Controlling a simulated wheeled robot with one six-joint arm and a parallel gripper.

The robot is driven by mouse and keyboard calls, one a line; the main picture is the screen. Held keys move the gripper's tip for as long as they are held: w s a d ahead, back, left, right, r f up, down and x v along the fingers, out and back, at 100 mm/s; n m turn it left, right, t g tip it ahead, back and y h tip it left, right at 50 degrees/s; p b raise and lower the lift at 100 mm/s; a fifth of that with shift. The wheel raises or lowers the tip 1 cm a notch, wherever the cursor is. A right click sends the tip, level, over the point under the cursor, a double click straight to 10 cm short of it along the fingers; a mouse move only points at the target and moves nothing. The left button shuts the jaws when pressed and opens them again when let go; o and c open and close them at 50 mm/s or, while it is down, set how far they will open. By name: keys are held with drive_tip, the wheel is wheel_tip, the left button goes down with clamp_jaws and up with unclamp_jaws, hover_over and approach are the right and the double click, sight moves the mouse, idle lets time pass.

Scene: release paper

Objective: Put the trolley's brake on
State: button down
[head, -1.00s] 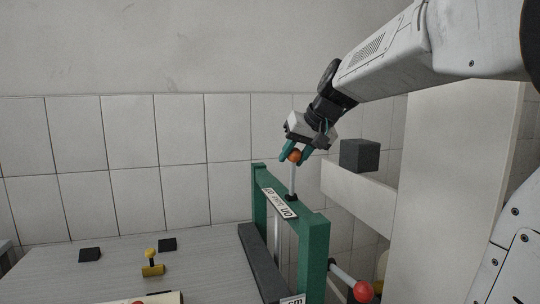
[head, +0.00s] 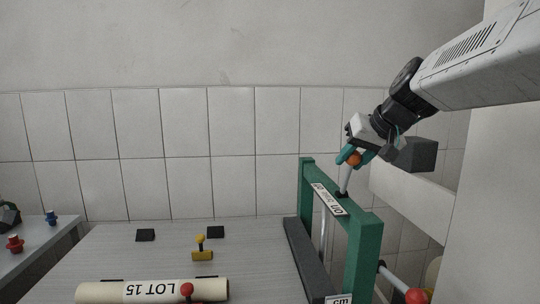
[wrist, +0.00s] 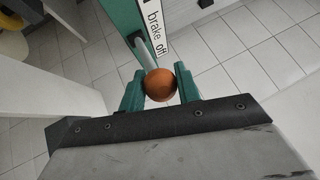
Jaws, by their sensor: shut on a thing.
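The brake lever (head: 346,181) is a pale rod with an orange ball knob (head: 354,159) on top. It rises from the top bar of the trolley's green frame (head: 364,240) and leans a little to the right in the head view. My gripper (head: 355,156) is shut on the knob, with one teal finger on each side. The wrist view shows the knob (wrist: 160,85) between the fingertips. A white label (head: 327,198) on the bar has "ON" at its near end; "brake off" reads on the label in the wrist view (wrist: 154,27).
A red ball (head: 417,297) is low at the right.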

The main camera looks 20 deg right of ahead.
drive_tip(key=shift+f, duration=0.25)
drive_tip(key=c, duration=1)
unclamp_jaws()
drive_tip(key=shift+r, duration=0.1)
drive_tip(key=shift+r, duration=0.1)
drive_tip(key=v, duration=0.7)
drive_tip(key=shift+s+d+r, duration=0.1)
drive_tip(key=shift+s+r, duration=0.15)
drive_tip(key=s+a+f+n+g, duration=0.1)
drive_tip(key=s+a+f+g, duration=0.1)
drive_tip(key=s+a+f, duration=0.2)
drive_tip(key=s+a+f+n+g+h, duration=0.1)
drive_tip(key=s+a+f+g, duration=0.1)
drive_tip(key=s+a+f, duration=0.3)
drive_tip(key=s+a+f+n+g, duration=0.1)
drive_tip(key=s+a+f+g, duration=0.2)
drive_tip(key=s+f, duration=0.5)
drive_tip(key=shift+s+a+f+n, duration=0.15)
drive_tip(key=shift+a+f, duration=0.15)
drive_tip(key=shift+f, duration=0.5)
drive_tip(key=shift+s+a+f+n, duration=0.1)
drive_tip(key=shift+a+f, duration=0.2)
drive_tip(key=shift+f, duration=0.55)
drive_tip(key=shift+s+a+f+n, duration=0.15)
drive_tip(key=shift+a+f, duration=0.15)
drive_tip(key=shift+f, duration=0.5)
